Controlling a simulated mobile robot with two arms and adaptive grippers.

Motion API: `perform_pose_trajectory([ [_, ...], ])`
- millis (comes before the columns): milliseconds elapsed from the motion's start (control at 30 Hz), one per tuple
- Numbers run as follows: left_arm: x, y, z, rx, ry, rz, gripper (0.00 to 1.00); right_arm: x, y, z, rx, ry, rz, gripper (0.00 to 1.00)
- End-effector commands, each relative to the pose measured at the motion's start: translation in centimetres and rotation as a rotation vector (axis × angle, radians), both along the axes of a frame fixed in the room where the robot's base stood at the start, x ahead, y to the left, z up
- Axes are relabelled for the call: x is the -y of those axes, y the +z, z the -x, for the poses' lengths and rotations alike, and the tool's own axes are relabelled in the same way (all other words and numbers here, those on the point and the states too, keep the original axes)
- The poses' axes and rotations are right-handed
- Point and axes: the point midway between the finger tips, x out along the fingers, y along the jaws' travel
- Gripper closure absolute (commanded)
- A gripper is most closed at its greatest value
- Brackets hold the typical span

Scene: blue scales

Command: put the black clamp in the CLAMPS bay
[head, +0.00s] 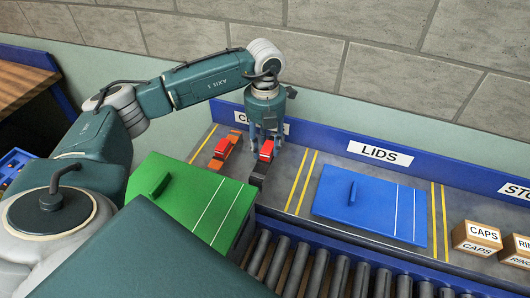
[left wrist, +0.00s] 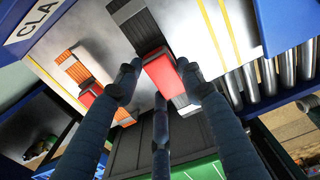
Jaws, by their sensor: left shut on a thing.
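The black clamp (head: 258,175), with a red middle block, is in my left gripper (head: 266,138) over the CLAMPS bay (head: 203,152). In the left wrist view, the fingers of my left gripper (left wrist: 160,88) close around the red part of the black clamp (left wrist: 158,68). I cannot tell whether the clamp touches the bay floor. An orange clamp (head: 219,158) with a red block lies in the same bay, to the left and apart; it also shows in the left wrist view (left wrist: 76,68). My gripper partly hides the bay's sign (head: 242,118). My right gripper is out of view.
A blue lid (head: 355,205) lies in the LIDS bay, right of yellow lines. A green lid-like panel (head: 205,205) with a handle is in front of the CLAMPS bay. A roller conveyor (head: 330,270) runs along the front.

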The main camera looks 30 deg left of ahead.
Motion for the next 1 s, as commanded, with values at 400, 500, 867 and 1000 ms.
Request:
perform_pose_trajectory([
  [400,0.1,-4.4,0.0,0.0,0.0,0.001,0.92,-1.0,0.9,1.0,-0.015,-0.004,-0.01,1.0],
  [500,0.0,-4.5,0.0,0.001,0.0,0.001,0.92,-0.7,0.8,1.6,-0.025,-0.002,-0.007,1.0],
  [867,0.0,-4.7,0.0,-0.001,0.0,0.0,0.43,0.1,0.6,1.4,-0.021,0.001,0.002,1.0],
  [1000,0.0,-4.7,0.0,-0.001,0.0,0.0,0.43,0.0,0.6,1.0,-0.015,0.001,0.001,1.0],
])
